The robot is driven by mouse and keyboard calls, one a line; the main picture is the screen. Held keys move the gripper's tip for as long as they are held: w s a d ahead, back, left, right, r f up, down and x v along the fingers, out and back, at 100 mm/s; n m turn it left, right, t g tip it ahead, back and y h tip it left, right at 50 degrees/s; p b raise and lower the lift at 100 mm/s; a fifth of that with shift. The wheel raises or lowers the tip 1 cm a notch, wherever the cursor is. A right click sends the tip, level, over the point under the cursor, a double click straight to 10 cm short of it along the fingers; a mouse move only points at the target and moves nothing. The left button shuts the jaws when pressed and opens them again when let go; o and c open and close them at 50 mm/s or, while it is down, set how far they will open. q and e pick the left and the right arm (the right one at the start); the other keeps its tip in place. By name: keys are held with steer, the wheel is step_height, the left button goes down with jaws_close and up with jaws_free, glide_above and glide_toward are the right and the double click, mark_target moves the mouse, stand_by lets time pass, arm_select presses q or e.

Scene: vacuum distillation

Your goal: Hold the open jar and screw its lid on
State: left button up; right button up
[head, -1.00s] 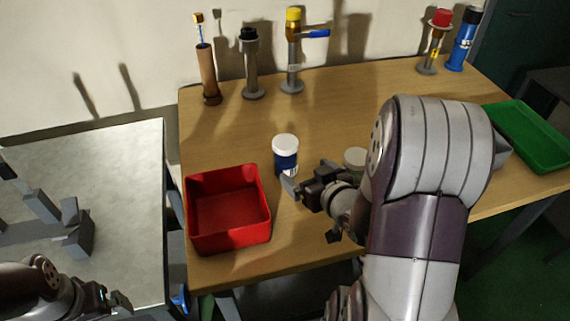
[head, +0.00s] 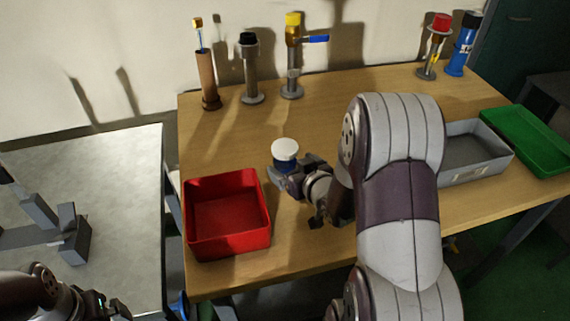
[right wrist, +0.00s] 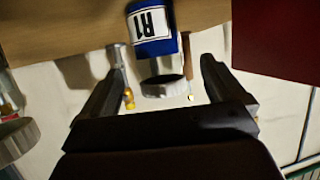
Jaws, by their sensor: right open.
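A jar with a blue band (head: 285,166) and a white top (head: 285,149) stands upright on the wooden table, behind the red bin. My right gripper (head: 284,177) is open around or just short of the jar; contact cannot be told. A round pale top (right wrist: 16,139) shows at the left of the right wrist view. My left gripper (head: 112,303) is at the bottom left, its jaws unclear.
The red bin (head: 227,240) is close left of my right gripper. A grey bin (head: 475,160) and a green tray (head: 530,140) lie at the right. Several upright fittings line the back edge. A grey blocky fixture (head: 72,235) stands on the left table.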

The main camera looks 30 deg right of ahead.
mark_target(290, 164)
steer(key=x, duration=0.5)
steer(key=shift+w+f, duration=0.15)
steer(key=shift+f, duration=0.05)
steer(key=shift+r, duration=0.1)
steer(key=c, duration=1.2)
